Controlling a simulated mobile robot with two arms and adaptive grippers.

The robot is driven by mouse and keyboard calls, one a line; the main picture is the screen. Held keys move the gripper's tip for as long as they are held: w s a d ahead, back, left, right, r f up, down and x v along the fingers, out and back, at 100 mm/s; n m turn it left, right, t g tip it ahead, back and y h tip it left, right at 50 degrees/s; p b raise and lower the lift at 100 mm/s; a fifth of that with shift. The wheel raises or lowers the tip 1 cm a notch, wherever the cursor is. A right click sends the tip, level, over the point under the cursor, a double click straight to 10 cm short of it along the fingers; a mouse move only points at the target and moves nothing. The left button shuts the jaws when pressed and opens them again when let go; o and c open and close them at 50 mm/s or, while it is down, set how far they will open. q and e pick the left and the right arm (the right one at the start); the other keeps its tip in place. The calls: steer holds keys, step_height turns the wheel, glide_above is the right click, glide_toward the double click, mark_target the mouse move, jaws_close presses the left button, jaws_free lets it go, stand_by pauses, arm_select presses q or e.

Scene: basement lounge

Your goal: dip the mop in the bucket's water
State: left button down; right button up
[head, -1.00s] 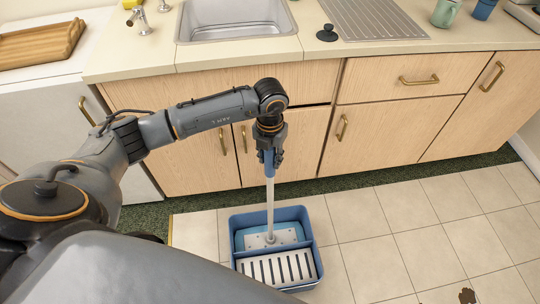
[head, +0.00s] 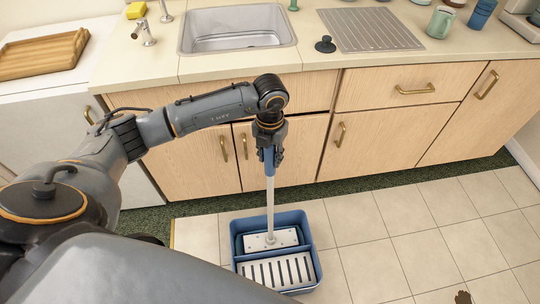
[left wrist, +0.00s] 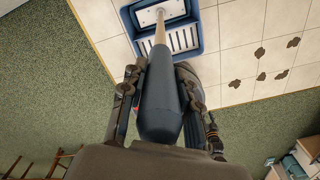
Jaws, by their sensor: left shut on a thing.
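The mop stands nearly upright, with a blue grip, a pale pole (head: 270,203) and a flat white head (head: 262,240). My left gripper (head: 270,157) is shut around the blue grip, which also shows in the left wrist view (left wrist: 160,105). The blue bucket (head: 313,240) stands on the floor below. The mop head is inside its far compartment; I cannot tell how deep it sits in the water. The near compartment has a white slotted grate (head: 278,272). My right gripper is not in view.
Wooden cabinets (head: 385,130) with a sink (head: 238,28) stand behind the bucket. A green carpet strip runs along their base. Tiled floor (head: 400,215) to the right is mostly clear, with brown stains (head: 463,298) at the lower right; several show in the left wrist view (left wrist: 262,76).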

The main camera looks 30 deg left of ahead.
arm_select(q)
step_height(320, 180, up, 11)
steer(key=p, duration=0.7)
steer(key=shift+r, duration=0.15)
step_height(320, 180, up, 8)
steer(key=p, duration=0.5)
stand_by(1.0)
